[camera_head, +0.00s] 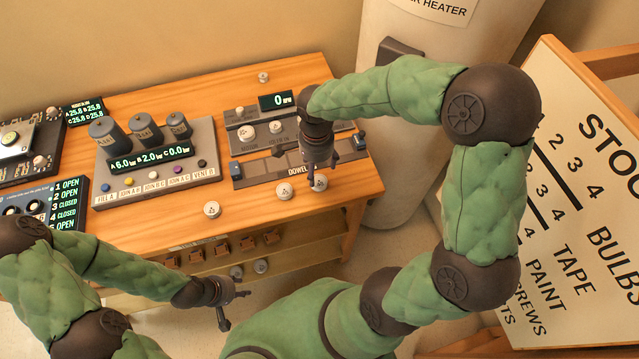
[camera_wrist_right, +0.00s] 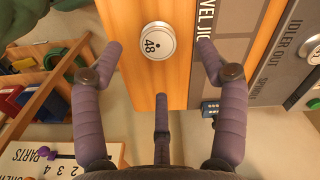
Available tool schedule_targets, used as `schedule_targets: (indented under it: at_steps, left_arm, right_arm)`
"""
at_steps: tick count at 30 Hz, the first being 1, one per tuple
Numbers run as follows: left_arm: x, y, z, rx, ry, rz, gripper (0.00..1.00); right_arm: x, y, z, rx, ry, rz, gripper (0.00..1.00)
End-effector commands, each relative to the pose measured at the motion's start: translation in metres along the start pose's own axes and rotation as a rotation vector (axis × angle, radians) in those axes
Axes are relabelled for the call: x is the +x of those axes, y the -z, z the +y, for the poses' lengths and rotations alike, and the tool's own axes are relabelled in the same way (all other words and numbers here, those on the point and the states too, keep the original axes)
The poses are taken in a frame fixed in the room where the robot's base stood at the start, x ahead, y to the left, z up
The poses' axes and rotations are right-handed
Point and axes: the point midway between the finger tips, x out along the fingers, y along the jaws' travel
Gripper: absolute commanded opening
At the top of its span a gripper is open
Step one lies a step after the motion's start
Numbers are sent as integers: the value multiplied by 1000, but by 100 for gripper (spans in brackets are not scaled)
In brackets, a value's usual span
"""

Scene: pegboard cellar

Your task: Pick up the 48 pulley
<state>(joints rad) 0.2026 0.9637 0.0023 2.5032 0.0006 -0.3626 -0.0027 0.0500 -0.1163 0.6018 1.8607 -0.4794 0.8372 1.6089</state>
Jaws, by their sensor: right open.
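The 48 pulley (camera_wrist_right: 158,42) is a small white disc with a dark "48" on its face. In the right wrist view it lies on the wooden bench top, beside the dowel jig panel. In the head view it appears as the white disc (camera_head: 319,183) near the bench's front right edge. My right gripper (camera_head: 322,168) is open above it, pointing down. In the right wrist view its fingers (camera_wrist_right: 160,52) stand apart on either side of the pulley, with nothing held. My left gripper (camera_head: 226,304) hangs low in front of the bench, away from the pulley; its finger opening is unclear.
Another white pulley (camera_head: 212,210) lies on the bench front, and one (camera_head: 263,77) at the back. The dowel jig panel (camera_head: 262,172) and a gauge console (camera_head: 157,170) occupy the top. A lower shelf (camera_head: 300,250) holds more discs. A sign board (camera_head: 570,190) stands right.

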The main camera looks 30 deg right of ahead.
Motion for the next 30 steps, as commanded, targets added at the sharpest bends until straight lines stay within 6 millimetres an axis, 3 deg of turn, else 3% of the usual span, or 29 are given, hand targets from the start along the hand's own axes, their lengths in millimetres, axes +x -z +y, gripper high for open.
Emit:
schedule_targets:
  at_steps: [10,18,26,27,30]
  left_arm:
    - [8,0,-3,0,0,0,40]
    - [21,1,-8,0,0,0,40]
    - [21,1,-8,0,0,0,40]
    - [21,1,-8,0,0,0,40]
    - [21,1,-8,0,0,0,40]
  right_arm:
    - [23,2,2,0,-2,0,74]
    - [60,4,5,-1,-2,-1,74]
    - [64,4,5,-1,1,-1,74]
    - [64,4,5,-1,1,-1,71]
    - [64,4,5,-1,1,-1,43]
